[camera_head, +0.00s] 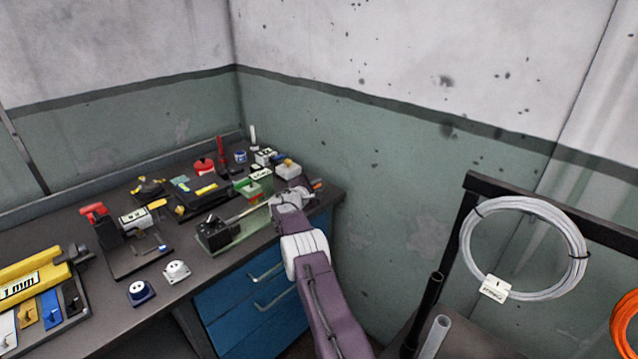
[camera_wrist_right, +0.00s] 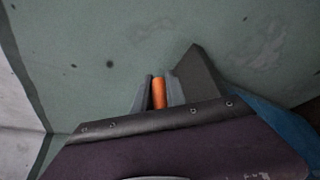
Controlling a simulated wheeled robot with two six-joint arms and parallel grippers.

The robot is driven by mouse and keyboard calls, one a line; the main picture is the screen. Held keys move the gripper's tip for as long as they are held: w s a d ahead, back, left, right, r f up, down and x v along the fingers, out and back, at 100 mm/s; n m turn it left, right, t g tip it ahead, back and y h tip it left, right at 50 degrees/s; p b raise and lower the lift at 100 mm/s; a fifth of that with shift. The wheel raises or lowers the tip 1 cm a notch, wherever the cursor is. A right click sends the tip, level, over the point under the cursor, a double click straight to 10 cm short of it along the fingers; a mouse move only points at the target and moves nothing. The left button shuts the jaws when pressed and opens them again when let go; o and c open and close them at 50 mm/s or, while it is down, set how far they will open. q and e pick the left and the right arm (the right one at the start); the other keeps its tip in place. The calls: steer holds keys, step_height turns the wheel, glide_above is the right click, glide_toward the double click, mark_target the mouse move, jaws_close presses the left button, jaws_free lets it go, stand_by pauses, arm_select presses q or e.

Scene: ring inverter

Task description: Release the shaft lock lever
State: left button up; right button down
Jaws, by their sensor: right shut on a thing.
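My right gripper (camera_wrist_right: 158,84) is shut on an orange handle (camera_wrist_right: 158,95), with one grey finger on each side of it. In the head view the orange handle (camera_head: 317,184) shows just past the wrist, near the bench's right end. A device with a black block (camera_head: 217,230) and a metal shaft (camera_head: 247,211) sits on a green base plate (camera_head: 245,236) left of my right wrist. I cannot tell whether the orange handle is the lever or joins this device; my wrist hides part of the area. My left gripper is out of view.
The dark bench (camera_head: 75,220) carries several tools and fixtures, including a red-handled clamp (camera_head: 95,211) and a yellow tool (camera_head: 35,268). Blue drawers (camera_head: 235,305) are below. A wall stands close behind. A rack at right holds a white cable coil (camera_head: 470,250).

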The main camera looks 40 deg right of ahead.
steer(key=c, duration=1.4)
jaws_free()
steer(key=shift+o, duration=0.2)
steer(key=shift+a, duration=0.1)
steer(key=b+v, duration=0.1)
steer(key=v, duration=0.8)
steer(key=shift+s+b, duration=0.1)
steer(key=shift+b, duration=0.2)
